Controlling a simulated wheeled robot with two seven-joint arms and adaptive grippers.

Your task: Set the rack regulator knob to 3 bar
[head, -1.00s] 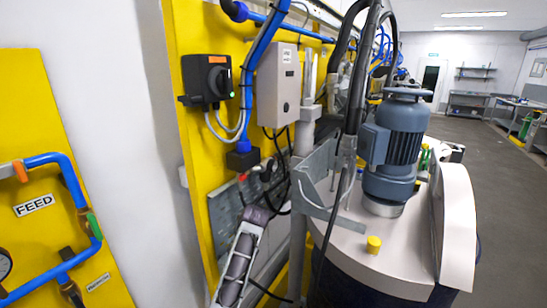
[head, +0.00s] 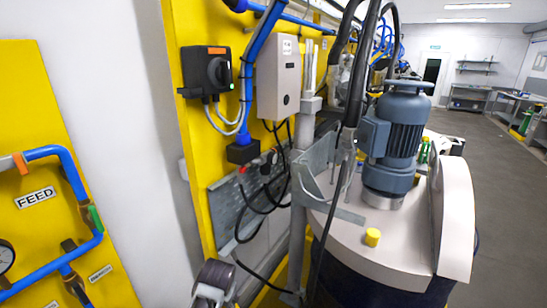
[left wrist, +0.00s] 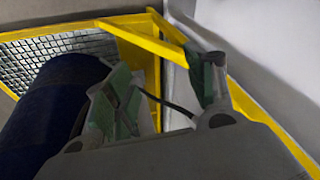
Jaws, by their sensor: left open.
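I cannot make out a regulator knob with a bar scale in either view. In the head view a yellow panel at the left carries blue FEED piping (head: 50,155), with a round gauge (head: 5,257) cut by the left edge. A black box with a rotary knob (head: 217,71) is on the yellow rack panel (head: 200,135); I cannot tell that it is a regulator. My left arm shows low in the head view. In the left wrist view my left gripper (left wrist: 165,88) is open, its green-padded fingers apart with nothing between them. My right gripper is not in view.
A drum (head: 340,250) with a grey motor (head: 395,140) and yellow cap (head: 372,237) stands right of the rack. A grey box (head: 278,75), post and hanging cables are close by. The left wrist view shows yellow frame bars (left wrist: 145,40) and a dark blue drum (left wrist: 45,115).

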